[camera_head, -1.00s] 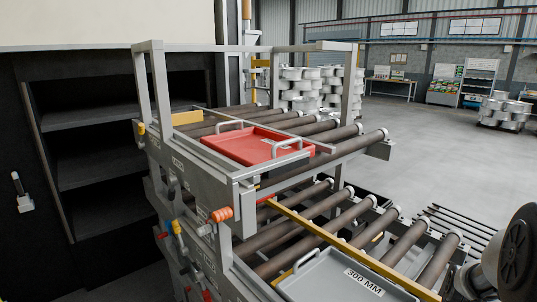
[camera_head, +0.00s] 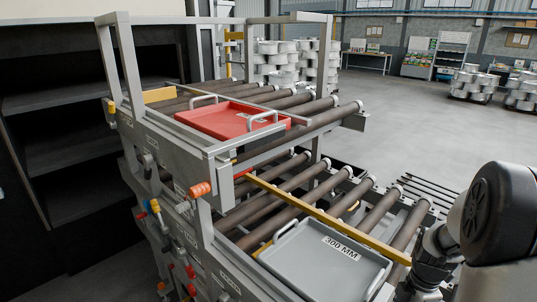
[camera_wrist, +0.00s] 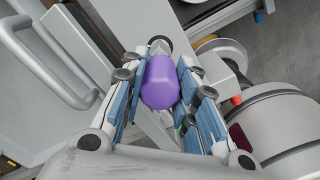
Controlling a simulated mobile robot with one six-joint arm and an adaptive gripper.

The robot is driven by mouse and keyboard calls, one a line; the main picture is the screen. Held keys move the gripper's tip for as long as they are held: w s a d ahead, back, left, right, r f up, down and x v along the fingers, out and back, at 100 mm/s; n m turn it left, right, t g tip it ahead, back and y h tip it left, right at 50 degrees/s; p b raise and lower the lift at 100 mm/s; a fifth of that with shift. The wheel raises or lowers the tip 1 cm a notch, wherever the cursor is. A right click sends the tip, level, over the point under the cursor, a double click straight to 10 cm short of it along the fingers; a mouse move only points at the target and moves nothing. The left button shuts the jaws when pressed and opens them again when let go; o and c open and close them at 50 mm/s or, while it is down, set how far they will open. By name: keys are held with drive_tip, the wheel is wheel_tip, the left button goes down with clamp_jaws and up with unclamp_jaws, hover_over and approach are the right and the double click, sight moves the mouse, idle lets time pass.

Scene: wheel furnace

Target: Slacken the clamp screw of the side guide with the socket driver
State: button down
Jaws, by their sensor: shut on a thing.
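In the wrist view my gripper (camera_wrist: 162,84) is shut on a purple rounded handle (camera_wrist: 160,82), which appears to be that of the socket driver. The handle hides most of what lies beyond it, and I cannot make out the driver's socket end. In the head view a long yellow bar (camera_head: 330,220), which looks like the side guide, runs slantwise over the lower rollers. I cannot pick out its clamp screw with certainty. My arm is at the right of the head view; the gripper's jaws are not clear there.
A grey tray marked 300 MM (camera_head: 315,268) lies beside the yellow bar at the front. A red tray (camera_head: 232,122) sits on the upper level. An orange knob (camera_head: 199,189) sticks out from the rack's front. Stacked wheels (camera_head: 285,65) stand behind. Floor at right is open.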

drive_tip(key=n, duration=0.6)
drive_tip(key=c, duration=1.2)
unclamp_jaws()
wheel_tip(320, 180, up, 11)
drive_tip(key=shift+r, duration=0.1)
drive_tip(key=s+a+r+m+t, duration=0.1)
drive_tip(key=s+a+r+m, duration=0.2)
drive_tip(key=a+r+m, duration=0.3)
drive_tip(key=s+a+r+m+t, duration=0.1)
drive_tip(key=s+a+r+m, duration=0.1)
drive_tip(key=a+r+m, duration=0.45)
drive_tip(key=s+a+m+t, duration=0.1)
drive_tip(key=s+a+m, duration=0.2)
drive_tip(key=s+a+f+m, duration=0.1)
drive_tip(key=s+a+m, duration=0.2)
drive_tip(key=a+m, duration=0.1)
drive_tip(key=s+a+f+m+t, duration=0.1)
drive_tip(key=s+a+m, duration=0.2)
drive_tip(key=a, duration=0.1)
drive_tip(key=shift+s+f+m+t, duration=0.15)
drive_tip(key=shift+s+m+t, duration=0.15)
drive_tip(key=shift+s+m, duration=0.05)
